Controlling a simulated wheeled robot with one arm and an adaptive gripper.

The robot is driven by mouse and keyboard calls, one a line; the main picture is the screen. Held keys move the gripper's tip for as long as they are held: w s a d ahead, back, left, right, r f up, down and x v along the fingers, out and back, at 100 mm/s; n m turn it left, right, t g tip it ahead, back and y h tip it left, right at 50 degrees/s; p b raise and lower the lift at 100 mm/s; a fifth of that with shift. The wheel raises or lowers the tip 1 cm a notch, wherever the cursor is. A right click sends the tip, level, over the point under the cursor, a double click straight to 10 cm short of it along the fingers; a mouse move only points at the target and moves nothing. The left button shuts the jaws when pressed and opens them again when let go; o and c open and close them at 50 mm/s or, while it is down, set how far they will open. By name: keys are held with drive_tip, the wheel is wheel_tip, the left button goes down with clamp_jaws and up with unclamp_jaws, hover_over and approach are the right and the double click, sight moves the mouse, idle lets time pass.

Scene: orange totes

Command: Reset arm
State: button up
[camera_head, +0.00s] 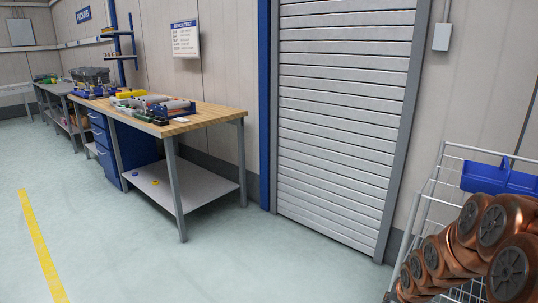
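My gripper is not visible in the head view. Copper-coloured rounded parts with grey round caps (468,245) fill the lower right corner. They look like folded links of my arm, but I cannot tell for sure. Their lower end is cut off by the picture edge, and no fingers show.
A wire rack (422,205) with a blue bin (498,178) stands at the right, partly hidden behind the copper parts. A wooden-topped workbench (212,117) with tools stands at the left. A closed roller door (345,100) is behind. The floor (190,270) in front is clear.

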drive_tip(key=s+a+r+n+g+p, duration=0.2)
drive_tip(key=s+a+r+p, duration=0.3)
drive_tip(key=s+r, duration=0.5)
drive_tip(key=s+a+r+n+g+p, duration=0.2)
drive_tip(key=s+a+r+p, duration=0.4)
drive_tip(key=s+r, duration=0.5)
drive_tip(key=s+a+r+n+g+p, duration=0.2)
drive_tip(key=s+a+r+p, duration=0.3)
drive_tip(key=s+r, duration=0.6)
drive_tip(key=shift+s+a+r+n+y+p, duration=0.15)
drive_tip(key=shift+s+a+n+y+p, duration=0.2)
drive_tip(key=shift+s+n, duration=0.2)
